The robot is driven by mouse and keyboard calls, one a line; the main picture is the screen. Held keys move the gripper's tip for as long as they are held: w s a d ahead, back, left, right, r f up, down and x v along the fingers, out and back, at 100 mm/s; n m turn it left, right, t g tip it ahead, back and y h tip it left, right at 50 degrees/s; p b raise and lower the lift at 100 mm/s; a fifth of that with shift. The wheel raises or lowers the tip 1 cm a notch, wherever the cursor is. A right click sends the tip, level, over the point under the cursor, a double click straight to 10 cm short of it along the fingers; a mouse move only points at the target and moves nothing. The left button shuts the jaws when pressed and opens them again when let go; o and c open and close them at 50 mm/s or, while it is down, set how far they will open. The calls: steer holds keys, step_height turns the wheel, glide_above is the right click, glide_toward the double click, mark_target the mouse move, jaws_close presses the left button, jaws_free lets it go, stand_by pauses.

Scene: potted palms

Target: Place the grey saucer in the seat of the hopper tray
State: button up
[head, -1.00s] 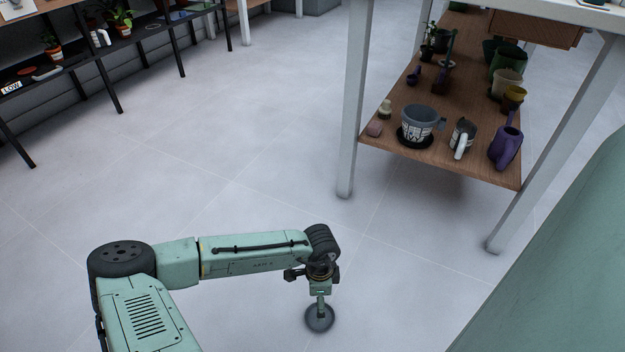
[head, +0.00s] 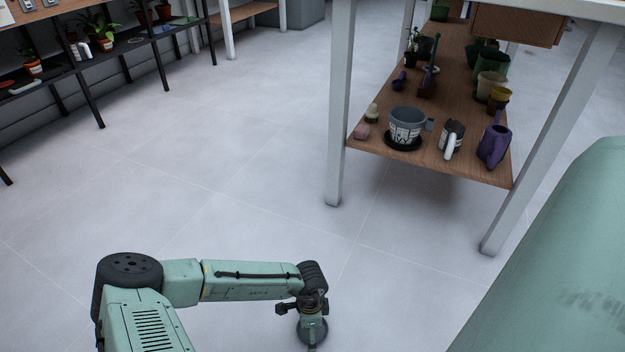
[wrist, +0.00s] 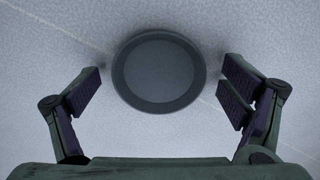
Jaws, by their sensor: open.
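The grey saucer (wrist: 158,70) is a round dark grey disc with a lighter centre, seen from above in the wrist view. It appears to lie flat on the pale floor. My gripper (wrist: 163,90) is open, with one finger on either side of the saucer and a gap at each side. In the head view, my gripper (head: 312,345) is low at the bottom edge and partly covers the saucer (head: 301,335). I cannot make out the hopper tray in either view.
A wooden lower shelf (head: 460,166) at right holds a grey patterned pot (head: 405,124), a mug, a purple watering can (head: 494,146) and other pots. Its white table leg (head: 338,110) stands on the floor. Black shelving with plants is at upper left. The middle floor is clear.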

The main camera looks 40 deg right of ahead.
steer(key=shift+c, duration=0.4)
steer(key=c, duration=0.8)
steer(key=shift+r, duration=0.1)
